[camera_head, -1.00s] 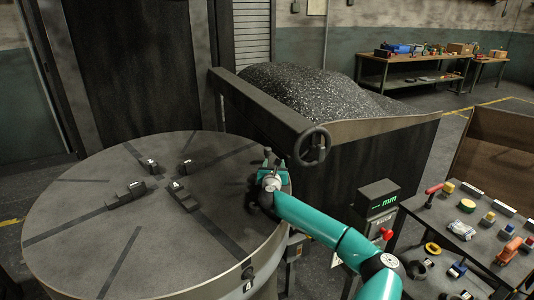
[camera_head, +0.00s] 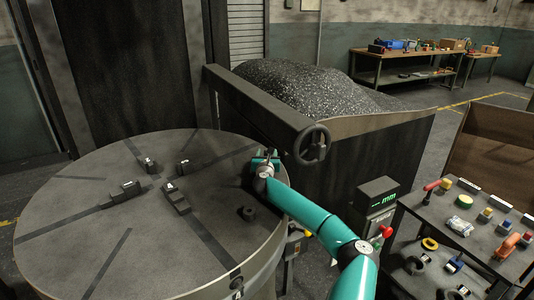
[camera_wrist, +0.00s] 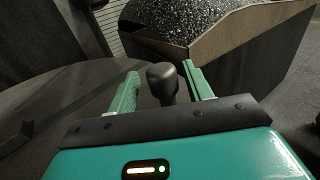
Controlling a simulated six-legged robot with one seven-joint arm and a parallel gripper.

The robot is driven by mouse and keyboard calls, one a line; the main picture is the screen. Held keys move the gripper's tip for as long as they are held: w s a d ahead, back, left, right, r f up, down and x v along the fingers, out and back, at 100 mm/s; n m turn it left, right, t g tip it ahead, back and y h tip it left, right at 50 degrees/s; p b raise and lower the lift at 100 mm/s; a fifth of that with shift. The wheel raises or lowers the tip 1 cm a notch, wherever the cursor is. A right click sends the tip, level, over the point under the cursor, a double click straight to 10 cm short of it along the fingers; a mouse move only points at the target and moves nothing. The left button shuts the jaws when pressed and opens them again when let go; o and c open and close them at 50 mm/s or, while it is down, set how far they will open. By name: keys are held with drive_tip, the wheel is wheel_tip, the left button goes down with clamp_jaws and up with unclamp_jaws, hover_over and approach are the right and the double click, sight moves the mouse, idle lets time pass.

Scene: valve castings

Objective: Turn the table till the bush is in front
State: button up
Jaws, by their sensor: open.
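The round dark turntable (camera_head: 75,240) fills the left of the head view. In the wrist view, a dark rounded knob (camera_wrist: 163,80) stands between the two green fingers of my gripper (camera_wrist: 160,88), with no clear contact on either finger. What the knob is fixed to is hidden below the gripper.
Several dark clamp blocks (camera_head: 125,193) sit around the table's middle. A large bin of dark chips (camera_head: 310,88) with a handwheel (camera_head: 312,145) stands close behind the gripper. A display box (camera_head: 376,197) and a bench of small parts (camera_head: 470,235) are at the right.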

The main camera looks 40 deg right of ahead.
drive_tip(key=shift+w+d, duration=0.45)
drive_tip(key=shift+d, duration=0.05)
clamp_jaws()
drive_tip(key=shift+w+a, duration=0.1)
drive_tip(key=shift+a, duration=0.1)
